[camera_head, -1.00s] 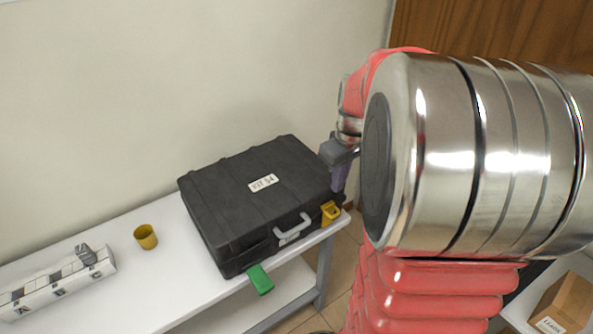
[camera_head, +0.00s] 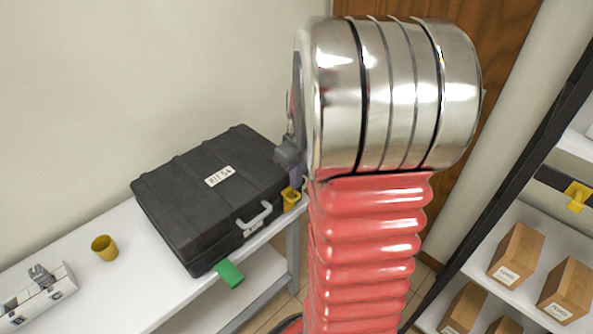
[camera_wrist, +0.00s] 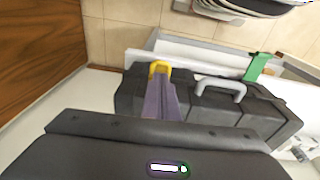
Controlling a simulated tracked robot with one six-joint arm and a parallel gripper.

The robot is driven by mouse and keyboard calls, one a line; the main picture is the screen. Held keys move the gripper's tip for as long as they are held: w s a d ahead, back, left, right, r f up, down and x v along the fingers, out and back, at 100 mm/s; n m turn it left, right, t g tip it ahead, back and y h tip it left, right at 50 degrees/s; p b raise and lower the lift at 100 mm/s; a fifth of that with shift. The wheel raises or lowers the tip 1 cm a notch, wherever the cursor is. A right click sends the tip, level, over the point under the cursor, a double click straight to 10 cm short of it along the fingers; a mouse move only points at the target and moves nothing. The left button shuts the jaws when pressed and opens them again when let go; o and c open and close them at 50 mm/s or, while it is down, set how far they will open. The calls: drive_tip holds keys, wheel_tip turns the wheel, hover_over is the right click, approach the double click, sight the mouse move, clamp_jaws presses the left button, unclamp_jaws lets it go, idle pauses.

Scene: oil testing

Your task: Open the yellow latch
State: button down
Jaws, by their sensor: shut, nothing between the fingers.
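The black case (camera_head: 200,185) lies closed on the white table, with a grey handle (camera_head: 254,216) on its front. The yellow latch (camera_head: 291,199) is at the right end of the front; whether it is fastened or loose I cannot tell. The green latch (camera_head: 229,274) sticks out and down at the left end. In the wrist view, the purple fingers of my gripper (camera_wrist: 161,84) are together and empty, just by the yellow latch (camera_wrist: 160,67). Their tips overlap it in the picture; contact is unclear. The head view shows my gripper (camera_head: 295,178) at the case's right side.
A yellow cup (camera_head: 104,248) and a white box-like device (camera_head: 38,300) stand on the table (camera_head: 125,297), left of the case. A shelf with several cardboard boxes (camera_head: 516,255) is at the right. A wall is behind the case, and a wooden door lies behind my arm.

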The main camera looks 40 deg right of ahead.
sight(297, 197)
drive_tip(key=f, duration=0.4)
drive_tip(key=shift+w+f, duration=0.25)
drive_tip(key=shift+w, duration=0.05)
drive_tip(key=shift+d, duration=0.1)
drive_tip(key=shift+s, duration=0.1)
drive_tip(key=shift+s+t, duration=0.2)
drive_tip(key=shift+t, duration=0.1)
drive_tip(key=shift+f, duration=0.1)
